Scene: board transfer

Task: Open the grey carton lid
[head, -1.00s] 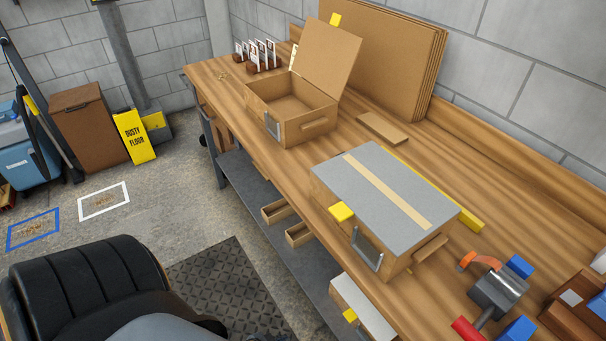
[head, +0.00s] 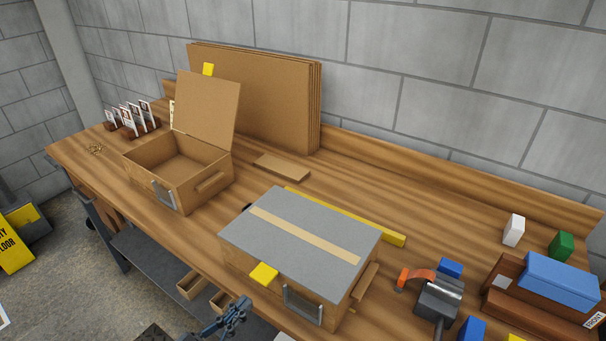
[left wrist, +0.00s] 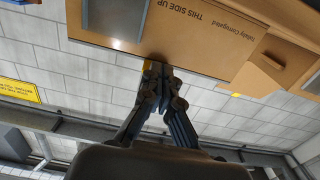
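The grey-lidded carton (head: 237,259) stands on the workbench with its grey lid (head: 320,254) down flat. The lid has a tan tape strip and a yellow tab (head: 264,273) at its front edge. A grey handle (head: 303,307) is on the carton's side. My left gripper (head: 240,303) is below and left of the tab in the head view, in front of the bench edge. My right gripper is not in view.
An open brown carton (head: 180,170) stands to the left with its lid raised. Cardboard sheets (head: 270,100) lean on the wall. A yellow bar (head: 390,236) lies behind the grey-lidded carton. A tape dispenser (head: 437,297) and blue and brown boxes crowd the right.

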